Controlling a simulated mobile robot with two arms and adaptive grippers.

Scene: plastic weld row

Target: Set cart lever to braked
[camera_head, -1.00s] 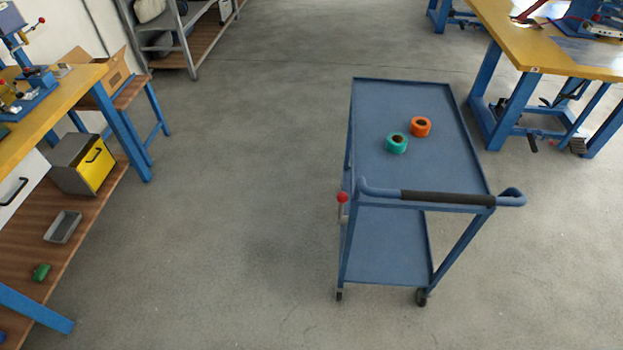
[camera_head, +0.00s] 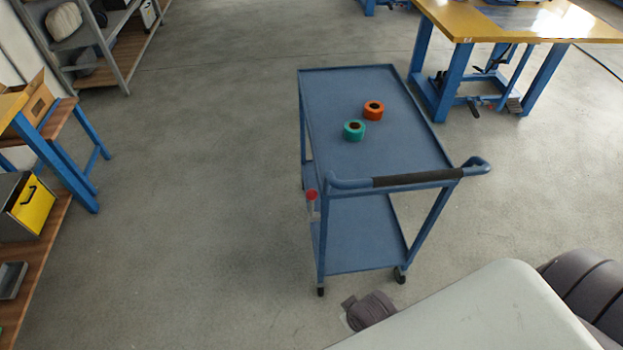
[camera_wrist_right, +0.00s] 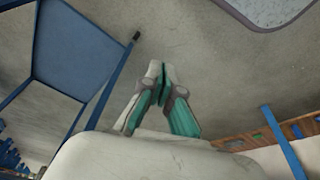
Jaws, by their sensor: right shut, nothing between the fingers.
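The blue cart (camera_head: 318,115) stands on the floor in the middle of the head view, its handle bar (camera_head: 410,179) towards me. The cart lever has a red knob (camera_head: 311,194) and stands roughly upright at the cart's near left corner. My left gripper is not in view.
A teal roll (camera_head: 354,131) and an orange roll (camera_head: 373,110) sit on the cart's top shelf. A yellow-topped workbench (camera_head: 455,22) stands at the back right. A bench with a yellow-fronted box (camera_head: 33,208) is at left. The floor left of the cart is clear.

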